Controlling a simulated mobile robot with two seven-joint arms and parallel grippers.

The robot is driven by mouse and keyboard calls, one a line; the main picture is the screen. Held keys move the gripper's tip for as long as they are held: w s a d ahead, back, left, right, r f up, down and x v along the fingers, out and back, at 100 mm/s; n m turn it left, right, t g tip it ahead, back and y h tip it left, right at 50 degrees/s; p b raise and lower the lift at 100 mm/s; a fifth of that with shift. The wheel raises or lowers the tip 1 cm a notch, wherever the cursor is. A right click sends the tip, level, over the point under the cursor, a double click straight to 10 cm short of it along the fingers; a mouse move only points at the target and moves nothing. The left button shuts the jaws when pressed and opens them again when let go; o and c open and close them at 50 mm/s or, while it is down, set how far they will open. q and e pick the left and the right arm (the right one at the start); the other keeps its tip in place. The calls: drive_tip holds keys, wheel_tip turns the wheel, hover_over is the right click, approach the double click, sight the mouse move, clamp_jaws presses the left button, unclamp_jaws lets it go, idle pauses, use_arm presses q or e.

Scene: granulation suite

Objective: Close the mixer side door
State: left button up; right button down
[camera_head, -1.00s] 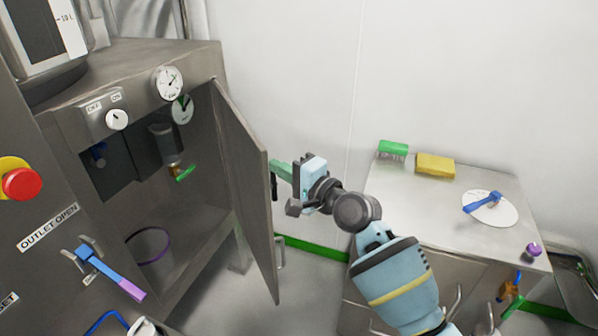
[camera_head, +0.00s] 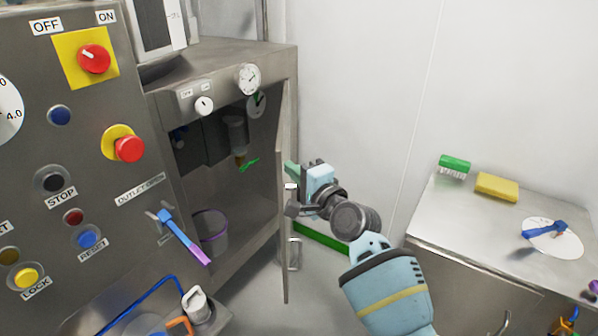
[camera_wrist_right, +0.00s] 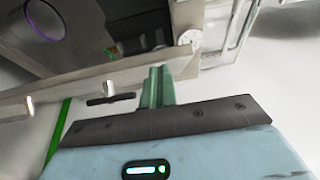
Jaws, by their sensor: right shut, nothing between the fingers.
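The mixer side door (camera_head: 283,215) stands open at the right side of the mixer cabinet (camera_head: 225,82). In the head view it shows almost edge-on, as a narrow upright panel. My right gripper (camera_head: 291,169) is on the door's outer side, close to its upper part. Its green fingers are shut and empty. In the wrist view the shut fingers (camera_wrist_right: 156,86) point at a pale strip that looks like the door (camera_wrist_right: 130,76). I cannot tell whether they touch it. My left gripper is not in view.
A control panel (camera_head: 95,190) with buttons and a blue-purple lever (camera_head: 183,238) is at the left. Inside the open cabinet is a purple-rimmed container (camera_head: 211,232). A side counter (camera_head: 450,215) with a green brush (camera_head: 454,166) and a yellow sponge (camera_head: 497,187) stands right.

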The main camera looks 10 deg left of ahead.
idle(0.3)
